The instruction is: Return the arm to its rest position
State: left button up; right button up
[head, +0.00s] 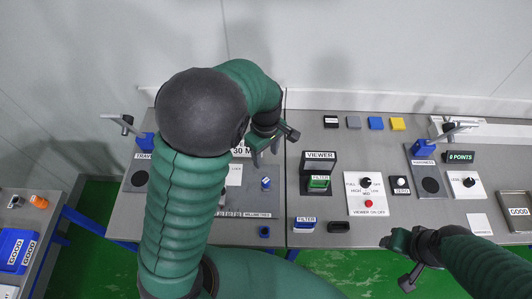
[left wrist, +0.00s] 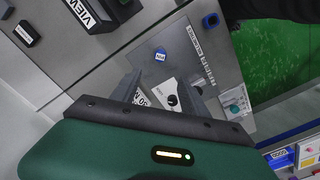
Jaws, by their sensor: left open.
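My left arm (head: 190,190) reaches up over the left bench and bends back at the top. My left gripper (head: 272,150) hangs over the bench, open, with nothing seen between its fingers. In the left wrist view the open fingers (left wrist: 168,97) frame part of a white panel with a black knob (left wrist: 172,100). My right gripper (head: 392,263) is at the lower right, beyond the bench's front edge over the green floor. Its fingers are apart and look empty. My left arm hides part of the left bench.
The grey bench (head: 270,190) holds a viewer (head: 319,163), a small blue cube (head: 266,183) and a white switch panel (head: 366,193). Several coloured blocks (head: 375,123) line the back. Green floor (head: 345,265) shows in front.

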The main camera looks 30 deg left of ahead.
dwell(0.4)
pick_arm(q)
jog(key=s+d+f+m+t+b, duration=0.2)
jog(key=s+f+m+b, duration=0.3)
jog(key=m, duration=0.9)
jog(key=s+b, duration=0.2)
jog(key=s, duration=0.2)
jog(key=shift+s+f+t, duration=0.2)
jog(key=shift+s+t, duration=0.1)
jog(key=shift+s, duration=0.05)
jog(key=shift+s, duration=0.15)
